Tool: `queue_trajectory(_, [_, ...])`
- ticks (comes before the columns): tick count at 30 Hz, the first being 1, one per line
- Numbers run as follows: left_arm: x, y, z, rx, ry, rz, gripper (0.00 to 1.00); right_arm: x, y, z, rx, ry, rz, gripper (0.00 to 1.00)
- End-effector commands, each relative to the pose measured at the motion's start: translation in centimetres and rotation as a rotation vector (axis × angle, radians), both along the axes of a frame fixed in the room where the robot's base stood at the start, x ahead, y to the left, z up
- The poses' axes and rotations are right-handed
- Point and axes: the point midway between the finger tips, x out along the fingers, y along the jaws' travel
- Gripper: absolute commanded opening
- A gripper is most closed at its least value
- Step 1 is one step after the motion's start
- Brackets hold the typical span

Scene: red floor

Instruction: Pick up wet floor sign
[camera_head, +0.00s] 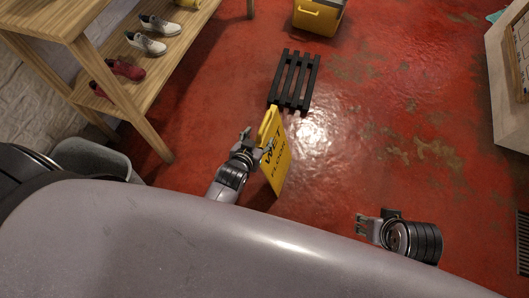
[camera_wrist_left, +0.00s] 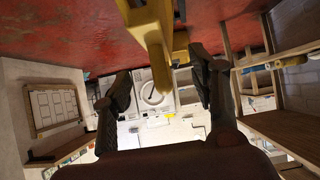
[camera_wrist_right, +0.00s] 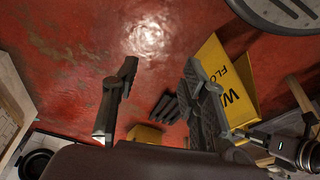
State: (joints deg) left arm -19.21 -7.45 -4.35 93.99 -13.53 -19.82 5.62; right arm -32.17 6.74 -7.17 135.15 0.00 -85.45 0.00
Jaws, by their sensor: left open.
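The yellow wet floor sign (camera_head: 277,165) stands upright on the red floor, its lettered panel facing right in the head view. My left gripper (camera_head: 257,147) is at the sign's upper left side in that view. In the left wrist view, part of the yellow sign (camera_wrist_left: 151,28) comes down from the top between the spread fingers, and the gripper is open. I cannot tell whether a finger touches it. My right gripper (camera_head: 366,228) is open and empty, to the right of the sign. The right wrist view shows the sign's lettered panel (camera_wrist_right: 228,80) partly behind one finger.
A black slatted pallet (camera_head: 295,80) lies beyond the sign, with a yellow bucket or box (camera_head: 318,16) farther back. A wooden shoe rack (camera_head: 160,75) and a grey bin (camera_head: 93,157) are at the left. Open floor (camera_head: 400,130) lies to the right.

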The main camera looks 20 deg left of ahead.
Motion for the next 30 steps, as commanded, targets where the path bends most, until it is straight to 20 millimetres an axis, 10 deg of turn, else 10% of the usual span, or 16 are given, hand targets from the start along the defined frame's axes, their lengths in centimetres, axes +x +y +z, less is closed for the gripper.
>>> queue_trajectory(8, [1.9, -0.1, -1.4, 0.0, 0.0, 0.0, 0.54, -0.9, -0.2, 2.5, 0.0, -0.013, -0.001, 0.4])
queue_trajectory(30, [6.3, -0.2, -4.1, 0.0, 0.0, 0.0, 0.54, 1.8, 0.6, 1.3, 0.025, -0.136, 0.008, 0.4])
